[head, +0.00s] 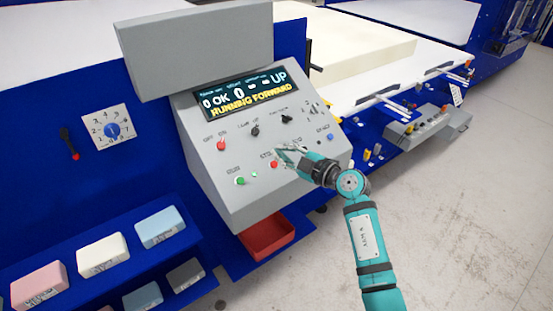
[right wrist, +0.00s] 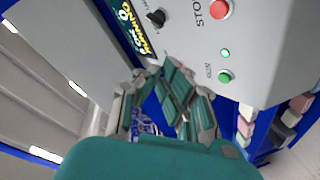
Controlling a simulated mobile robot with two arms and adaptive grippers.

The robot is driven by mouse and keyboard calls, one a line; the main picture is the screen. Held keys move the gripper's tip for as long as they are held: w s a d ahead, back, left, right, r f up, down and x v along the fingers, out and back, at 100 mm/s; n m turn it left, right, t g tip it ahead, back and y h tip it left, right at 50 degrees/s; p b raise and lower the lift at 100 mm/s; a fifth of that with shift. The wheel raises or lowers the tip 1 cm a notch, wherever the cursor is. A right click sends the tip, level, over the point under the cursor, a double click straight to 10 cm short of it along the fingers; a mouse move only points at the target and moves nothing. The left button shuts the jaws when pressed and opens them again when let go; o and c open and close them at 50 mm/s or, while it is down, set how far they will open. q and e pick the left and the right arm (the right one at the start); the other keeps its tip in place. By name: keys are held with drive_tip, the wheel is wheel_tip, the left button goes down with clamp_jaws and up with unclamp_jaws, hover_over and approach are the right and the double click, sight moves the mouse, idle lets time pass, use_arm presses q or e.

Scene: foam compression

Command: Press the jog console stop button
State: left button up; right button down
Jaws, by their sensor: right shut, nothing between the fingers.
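The jog console (head: 225,195) is a grey slanted box whose display (head: 248,92) reads RUNNING FORWARD. Its red stop button (head: 273,164) sits on the lower part of the face, right of a green button (head: 239,181) and a small green light (head: 254,174). My right gripper (head: 281,153) is shut and empty, close by the stop button's upper right; contact cannot be told. In the right wrist view the closed fingers (right wrist: 178,88) show, with the red button (right wrist: 220,9) marked STOP at the top edge, apart from them. My left gripper is not in view.
Another red button (head: 222,145), black knobs (head: 255,131) and a blue button (head: 330,137) share the console face. A red bin (head: 268,238) sits below. Foam blocks (head: 103,254) lie on a blue rack at lower left. Floor (head: 460,220) at right is clear.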

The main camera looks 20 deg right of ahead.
sight(274, 164)
drive_tip(key=shift+d+r+g+h, duration=0.4)
drive_tip(key=shift+d+r+g, duration=0.15)
drive_tip(key=shift+r, duration=0.1)
drive_tip(key=shift+w+f, duration=0.1)
drive_tip(key=shift+f, duration=0.05)
drive_tip(key=w+f+b, duration=0.1)
drive_tip(key=f+b, duration=0.1)
drive_tip(key=w+f+b, duration=0.1)
drive_tip(key=f+b, duration=0.1)
drive_tip(key=b, duration=0.1)
drive_tip(key=w+a+f+b, duration=0.1)
drive_tip(key=b, duration=0.2)
drive_tip(key=shift+f, duration=0.4)
drive_tip(key=shift+w+a+f, duration=0.15)
drive_tip(key=shift+f, duration=0.05)
drive_tip(key=shift+w+a+f, duration=0.15)
drive_tip(key=shift+w+f, duration=0.3)
drive_tip(key=shift+f, duration=0.15)
drive_tip(key=shift+w+f, duration=0.1)
drive_tip(key=shift+f, duration=0.05)
